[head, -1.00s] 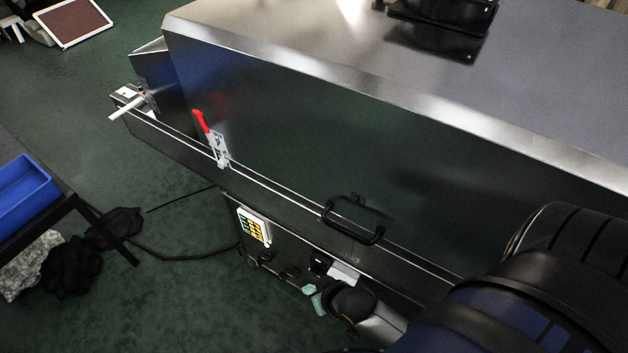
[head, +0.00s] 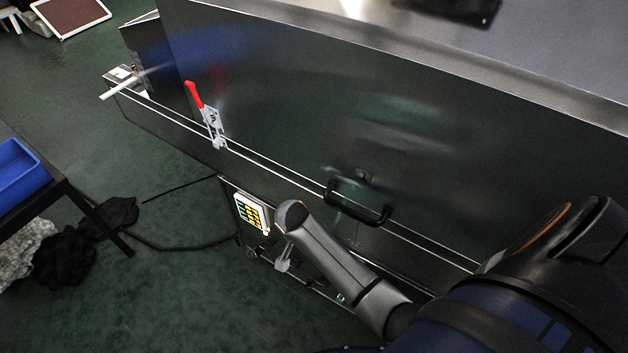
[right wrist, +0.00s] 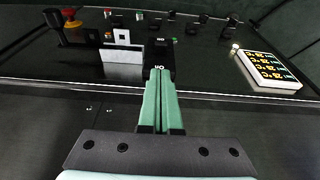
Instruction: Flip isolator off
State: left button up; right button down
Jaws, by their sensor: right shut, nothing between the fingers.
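The isolator appears to be the black block with white ON-type lettering (right wrist: 159,52) on the control panel, in the right wrist view. My right gripper (right wrist: 160,76) is shut and empty, its green fingers pressed together. The fingertips overlap the near end of the block in this view; I cannot tell whether they touch it. In the head view my right gripper (head: 283,264) is small and points down at the panel below the dryer's side. The isolator is not clear there, as my right arm covers part of the panel. My left gripper is not in view.
A red and yellow emergency stop (right wrist: 71,28), several black knobs and a white temperature display (right wrist: 268,70) share the panel. The display also shows in the head view (head: 251,212). A black handle (head: 358,205) and a red-handled clamp (head: 205,112) stick out above.

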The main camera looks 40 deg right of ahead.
jog(key=b+x, duration=0.3)
jog(key=x, duration=0.5)
jog(key=shift+f, duration=0.2)
jog(key=shift+d+f, duration=0.15)
jog(key=shift+f, duration=0.2)
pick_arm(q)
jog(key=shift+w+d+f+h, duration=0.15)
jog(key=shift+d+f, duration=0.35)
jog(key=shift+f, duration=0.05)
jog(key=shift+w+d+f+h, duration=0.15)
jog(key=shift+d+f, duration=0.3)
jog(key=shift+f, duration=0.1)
pick_arm(e)
jog(key=shift+w+d+f, duration=0.1)
jog(key=shift+f, duration=0.2)
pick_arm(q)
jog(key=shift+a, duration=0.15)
